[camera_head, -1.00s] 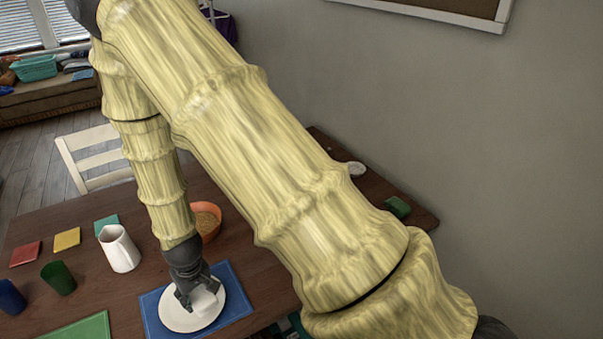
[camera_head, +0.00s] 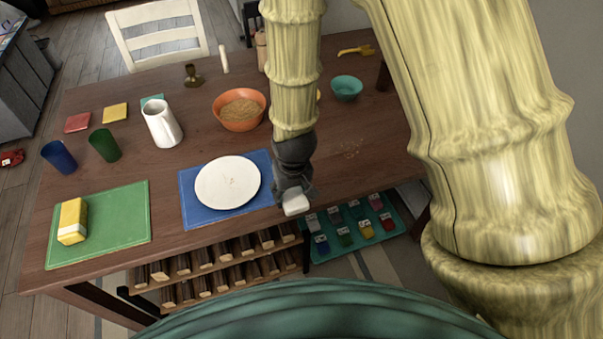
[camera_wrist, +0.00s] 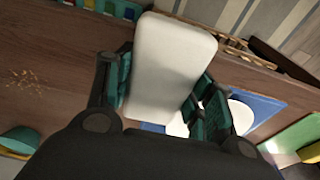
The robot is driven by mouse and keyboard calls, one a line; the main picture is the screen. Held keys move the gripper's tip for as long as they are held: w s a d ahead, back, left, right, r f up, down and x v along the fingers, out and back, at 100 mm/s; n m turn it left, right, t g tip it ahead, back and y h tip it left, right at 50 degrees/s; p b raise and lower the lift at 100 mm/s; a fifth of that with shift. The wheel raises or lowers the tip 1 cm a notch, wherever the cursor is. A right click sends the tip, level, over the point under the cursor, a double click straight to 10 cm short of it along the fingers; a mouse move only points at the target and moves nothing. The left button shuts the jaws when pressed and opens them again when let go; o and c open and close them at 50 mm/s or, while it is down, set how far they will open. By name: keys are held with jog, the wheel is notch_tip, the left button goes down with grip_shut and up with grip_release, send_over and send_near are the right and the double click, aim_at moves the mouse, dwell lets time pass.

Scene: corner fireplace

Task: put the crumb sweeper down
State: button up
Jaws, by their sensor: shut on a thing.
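The crumb sweeper, a white rounded block (camera_head: 296,204), is held in my gripper (camera_head: 292,192) near the table's front edge, just right of the blue placemat (camera_head: 188,196). In the wrist view the sweeper (camera_wrist: 172,62) sits between the two dark green fingers of my gripper (camera_wrist: 165,85), which are shut on it. Whether its underside touches the table is hidden. A white plate (camera_head: 228,183) with a few small specks lies on the blue placemat, left of my gripper. Scattered crumbs (camera_head: 352,150) lie on the brown table (camera_head: 375,130) further right.
An orange bowl (camera_head: 239,122), white pitcher (camera_head: 161,124) and teal bowl (camera_head: 346,88) stand behind. A yellow block (camera_head: 73,220) sits on the green placemat (camera_head: 125,225). A teal tray (camera_head: 405,225) with several colored items lies below the front edge. Bare table is right of my gripper.

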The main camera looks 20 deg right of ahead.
jog(key=shift+s+a+f, duration=0.1)
jog(key=shift+s+f, duration=0.05)
jog(key=shift+s, duration=0.1)
jog(key=w+d+p, duration=0.1)
jog(key=w+d, duration=0.1)
jog(key=w, duration=0.2)
jog(key=w+d+f+p, duration=0.1)
jog(key=w+d, duration=0.1)
jog(key=w, duration=0.3)
jog(key=w+d+p, duration=0.1)
jog(key=w+d, duration=0.1)
jog(key=w, duration=0.3)
jog(key=shift+d+f+p, duration=0.2)
jog(key=shift+d+p, duration=0.1)
jog(key=shift+d, duration=0.1)
jog(key=shift+f+p, duration=0.65)
jog(key=shift+f, duration=1.1)
jog(key=shift+s+f+b, duration=0.15)
jog(key=shift+f+b, duration=0.15)
jog(key=shift+f, duration=0.2)
jog(key=o, duration=1)
jog(key=shift+f, duration=0.15)
jog(key=shift+o, duration=0.4)
jog(key=shift+f, duration=0.15)
jog(key=shift+r, duration=0.25)
